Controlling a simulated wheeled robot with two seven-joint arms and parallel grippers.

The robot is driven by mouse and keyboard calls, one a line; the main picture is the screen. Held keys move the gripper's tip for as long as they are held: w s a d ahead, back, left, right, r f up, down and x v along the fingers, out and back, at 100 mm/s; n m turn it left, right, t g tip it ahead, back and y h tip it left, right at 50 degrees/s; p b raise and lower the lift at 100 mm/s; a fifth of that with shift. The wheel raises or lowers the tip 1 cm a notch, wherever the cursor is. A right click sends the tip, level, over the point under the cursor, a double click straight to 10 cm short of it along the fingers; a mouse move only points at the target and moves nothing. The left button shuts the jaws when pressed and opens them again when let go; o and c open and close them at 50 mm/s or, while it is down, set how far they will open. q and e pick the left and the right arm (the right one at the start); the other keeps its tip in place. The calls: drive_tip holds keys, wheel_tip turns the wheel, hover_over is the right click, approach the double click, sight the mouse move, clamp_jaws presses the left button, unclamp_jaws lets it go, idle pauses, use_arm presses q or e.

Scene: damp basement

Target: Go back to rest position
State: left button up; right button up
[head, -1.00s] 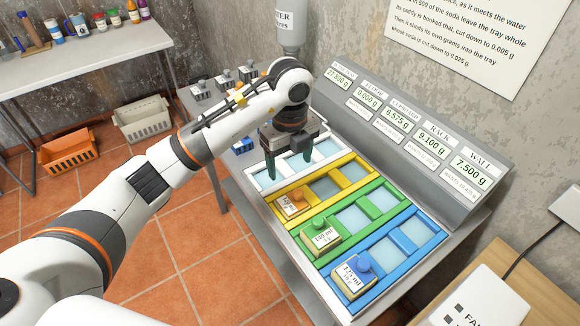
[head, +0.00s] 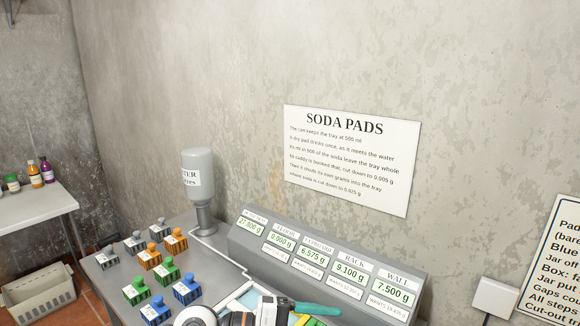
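My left gripper (head: 290,308) shows only in part at the bottom edge of the head view, with a teal finger pointing right. The other finger is cut off or hidden, so its opening cannot be judged. It is over the coloured tray area in front of the sloped display panel (head: 300,262). My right gripper is out of view.
Several grey, orange, green and blue stoppered blocks (head: 150,257) stand on the grey bench left of the gripper. A water bottle (head: 200,190) stands behind them. A side table (head: 35,210) with small bottles and a cream basket (head: 40,290) are at far left.

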use_arm(q)
drive_tip(key=w+a+r+n+t, duration=0.4)
drive_tip(key=a+r+n+t, duration=0.4)
drive_tip(key=n+t, duration=0.75)
drive_tip(key=a+f+n+t+y, duration=0.1)
drive_tip(key=a+f+n+y, duration=1.3)
drive_tip(key=y, duration=0.3)
drive_tip(key=s+a+f+m+g, duration=0.1)
drive_tip(key=s+a+f+g, duration=0.1)
drive_tip(key=s+f+g, duration=0.7)
drive_tip(key=s+a+f+m+g, duration=0.1)
drive_tip(key=s+f+g, duration=0.3)
drive_tip(key=s+f, duration=0.65)
drive_tip(key=s+f+g, duration=0.1)
drive_tip(key=s+f, duration=0.2)
drive_tip(key=f, duration=1)
drive_tip(key=s+f+g, duration=0.1)
drive_tip(key=s+f, duration=0.1)
drive_tip(key=f, duration=1)
drive_tip(key=s+a+f, duration=0.3)
drive_tip(key=s+f, duration=1.1)
drive_tip(key=s, duration=0.2)
drive_tip(key=shift+f+g+h, duration=0.3)
drive_tip(key=shift+f+g, duration=0.05)
